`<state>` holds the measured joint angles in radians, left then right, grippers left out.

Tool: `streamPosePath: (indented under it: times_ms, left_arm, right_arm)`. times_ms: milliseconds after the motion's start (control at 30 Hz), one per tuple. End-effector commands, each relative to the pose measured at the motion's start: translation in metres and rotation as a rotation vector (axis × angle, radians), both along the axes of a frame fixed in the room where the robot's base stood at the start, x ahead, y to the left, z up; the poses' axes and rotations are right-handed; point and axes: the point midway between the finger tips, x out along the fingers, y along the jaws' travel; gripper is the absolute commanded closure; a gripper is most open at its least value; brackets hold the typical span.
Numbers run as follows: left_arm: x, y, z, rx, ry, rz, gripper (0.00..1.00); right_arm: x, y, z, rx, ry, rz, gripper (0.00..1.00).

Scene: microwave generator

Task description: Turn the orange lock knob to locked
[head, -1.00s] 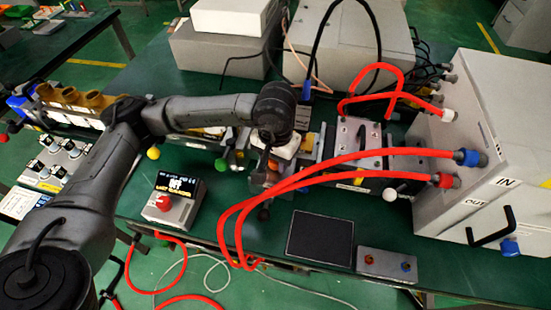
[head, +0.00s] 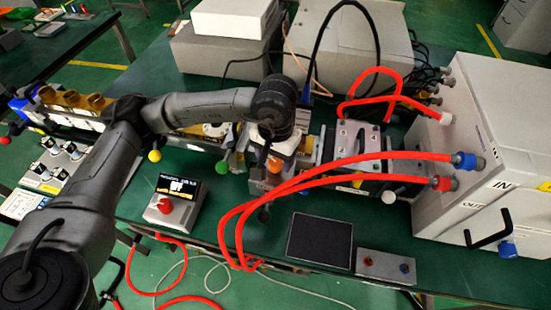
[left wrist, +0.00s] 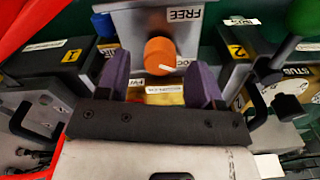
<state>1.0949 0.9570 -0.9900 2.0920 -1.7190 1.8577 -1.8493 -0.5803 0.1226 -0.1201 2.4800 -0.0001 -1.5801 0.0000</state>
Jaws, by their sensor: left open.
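The orange lock knob (left wrist: 160,56) stands on a grey metal plate (left wrist: 190,42) in the left wrist view, with a FREE label above it and a partly hidden label starting "LOC" below it. A small white mark shows on the knob's lower edge. My left gripper (left wrist: 159,70) is open, with one purple finger on each side of the knob's lower part in the picture. I cannot tell whether either finger touches it. In the head view the knob (head: 275,164) shows as a small orange patch below my left wrist. My right gripper is not in view.
Red hoses (head: 340,170) loop close to the right of my left wrist and run to a white cabinet (head: 490,140).

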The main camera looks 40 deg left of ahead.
Motion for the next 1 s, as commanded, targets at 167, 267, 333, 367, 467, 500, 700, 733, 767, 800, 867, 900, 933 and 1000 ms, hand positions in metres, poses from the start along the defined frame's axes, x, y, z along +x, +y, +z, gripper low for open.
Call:
streamPosePath:
  times_ms: [167, 267, 333, 367, 467, 500, 700, 733, 767, 800, 867, 900, 933, 1000]
  left_arm:
    - [0.0, 0.0, 0.042, -0.001, -0.004, -0.001, 0.4]
    - [0.0, 0.0, 0.061, -0.001, -0.003, -0.001, 0.4]
    - [0.001, 0.0, 0.073, -0.001, -0.004, -0.001, 0.4]
    - [0.001, 0.0, 0.078, -0.001, -0.003, -0.001, 0.4]
    - [0.0, 0.0, 0.091, -0.001, -0.003, -0.001, 0.4]
    - [0.0, -0.001, 0.096, -0.001, -0.002, -0.001, 0.4]
    - [0.0, 0.0, 0.11, 0.0, -0.002, -0.001, 0.4]
    - [0.0, 0.0, 0.111, 0.0, -0.002, -0.001, 0.4]
    - [0.0, 0.0, 0.112, 0.0, -0.002, -0.001, 0.4]
    - [0.0, 0.0, 0.113, -0.001, -0.001, -0.001, 0.4]
    - [0.0, 0.0, 0.113, -0.001, -0.001, -0.001, 0.4]
    - [0.0, 0.0, 0.113, -0.001, -0.001, -0.001, 0.4]
    - [0.0, 0.0, 0.113, -0.001, -0.001, -0.001, 0.4]
    - [0.0, 0.0, 0.113, -0.001, -0.001, -0.001, 0.4]
  right_arm:
    - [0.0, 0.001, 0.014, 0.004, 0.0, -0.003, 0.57]
    - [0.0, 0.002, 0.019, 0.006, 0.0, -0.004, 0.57]
    - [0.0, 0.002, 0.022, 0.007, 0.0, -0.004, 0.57]
    - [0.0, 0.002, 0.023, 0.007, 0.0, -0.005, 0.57]
    - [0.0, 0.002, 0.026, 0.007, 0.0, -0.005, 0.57]
    - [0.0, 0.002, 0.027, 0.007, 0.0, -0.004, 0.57]
    - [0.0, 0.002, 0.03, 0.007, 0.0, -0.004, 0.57]
    - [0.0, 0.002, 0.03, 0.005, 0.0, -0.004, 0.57]
    - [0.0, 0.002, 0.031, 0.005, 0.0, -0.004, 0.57]
    - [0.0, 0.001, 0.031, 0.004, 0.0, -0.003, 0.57]
    - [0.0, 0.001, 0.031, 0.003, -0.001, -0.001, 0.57]
    - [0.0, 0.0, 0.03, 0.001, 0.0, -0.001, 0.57]
    - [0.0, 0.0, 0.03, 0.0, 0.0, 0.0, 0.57]
    - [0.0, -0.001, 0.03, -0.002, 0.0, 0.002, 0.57]
